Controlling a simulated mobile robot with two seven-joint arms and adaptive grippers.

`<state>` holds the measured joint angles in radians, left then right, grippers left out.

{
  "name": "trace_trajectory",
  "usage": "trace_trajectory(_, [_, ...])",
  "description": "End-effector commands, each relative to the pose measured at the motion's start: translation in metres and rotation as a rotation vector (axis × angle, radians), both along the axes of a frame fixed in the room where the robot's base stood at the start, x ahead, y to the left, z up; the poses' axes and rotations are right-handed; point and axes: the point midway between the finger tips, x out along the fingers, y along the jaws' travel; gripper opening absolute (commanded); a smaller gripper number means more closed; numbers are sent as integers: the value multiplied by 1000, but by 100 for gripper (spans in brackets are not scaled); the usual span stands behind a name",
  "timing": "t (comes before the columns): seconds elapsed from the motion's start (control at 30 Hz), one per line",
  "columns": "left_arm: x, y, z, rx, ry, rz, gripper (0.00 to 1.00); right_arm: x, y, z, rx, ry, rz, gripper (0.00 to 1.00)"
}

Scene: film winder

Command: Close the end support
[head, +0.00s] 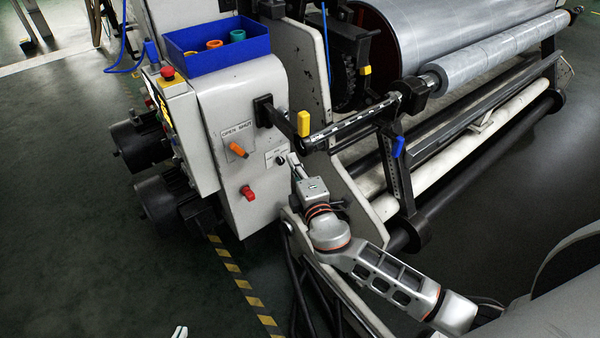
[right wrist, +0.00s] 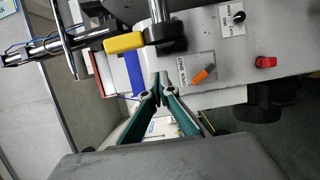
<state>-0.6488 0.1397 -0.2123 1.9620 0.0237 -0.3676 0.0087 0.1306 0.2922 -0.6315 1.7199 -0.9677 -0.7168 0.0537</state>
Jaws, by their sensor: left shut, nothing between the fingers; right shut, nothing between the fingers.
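My right gripper (head: 293,158) is shut and empty in front of the grey machine panel, just right of a small black knob (head: 281,159). Its teal fingers meet at the tips in the right wrist view (right wrist: 161,78), left of an orange switch (right wrist: 204,73). The end support appears to be the dark arm with a silver scale (head: 345,128) at the roll's end, but its state is unclear. A yellow handle (head: 303,123) stands above my right gripper. It also shows in the right wrist view (right wrist: 124,42). Only the tips of my left gripper (head: 180,331) show; they are shut and empty.
The panel carries the orange switch (head: 238,149) and a red knob (head: 248,192). A blue bin (head: 218,47) sits on top. A blue handle (head: 398,146) is on the frame at right. A large silver roll (head: 450,30) lies behind. The floor at left is mostly clear.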

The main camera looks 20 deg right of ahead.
Motion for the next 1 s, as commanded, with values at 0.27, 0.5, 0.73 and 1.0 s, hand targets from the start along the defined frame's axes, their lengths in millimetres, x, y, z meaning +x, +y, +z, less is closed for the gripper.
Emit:
trace_trajectory(0.27, [1,0,8,-1,-3,1,0,21,-28,0,-3,1,-1,0])
trace_trajectory(0.5, [1,0,9,-2,-3,0,0,24,-38,0,1,1,0,0])
trace_trajectory(0.73, [1,0,9,-2,-3,0,0,23,-38,-1,1,1,0,0])
trace_trajectory(1.0, [1,0,1,-1,-1,0,0,28,-61,-3,1,3,-3,0])
